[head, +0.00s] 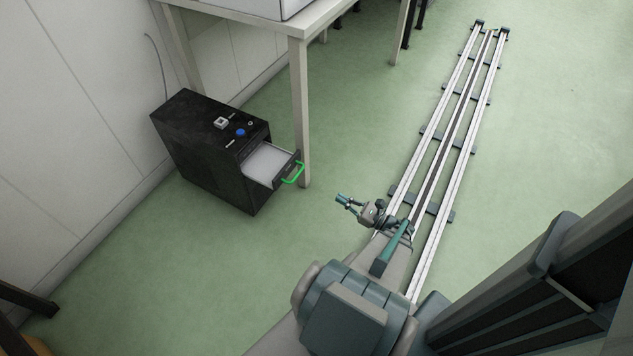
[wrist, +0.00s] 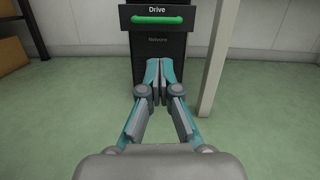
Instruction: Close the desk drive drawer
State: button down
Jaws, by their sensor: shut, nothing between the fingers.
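The desk drive drawer (head: 268,161) is pulled out of the front of a black cabinet (head: 205,150) on the floor. It has a light interior, a dark front and a green handle (head: 293,173). In the wrist view the drawer front (wrist: 157,26), labelled "Drive", shows at the top with its green handle (wrist: 157,19). My gripper (head: 343,200) is to the right of the handle in the head view, apart from it. In the wrist view my gripper (wrist: 160,68) is shut and empty, its fingertips below the handle in the picture.
A table leg (head: 300,110) stands close beside the drawer's right side, and also shows in the wrist view (wrist: 213,65). A white button and a blue button (head: 240,132) sit on the cabinet top. Green floor lies clear between my gripper and the drawer.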

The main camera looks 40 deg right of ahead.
jog(key=b+x, duration=0.4)
jog(key=x, duration=1)
jog(key=shift+a+r+m+b, duration=0.2)
jog(key=shift+r+m+b, duration=0.1)
jog(key=shift+r, duration=0.1)
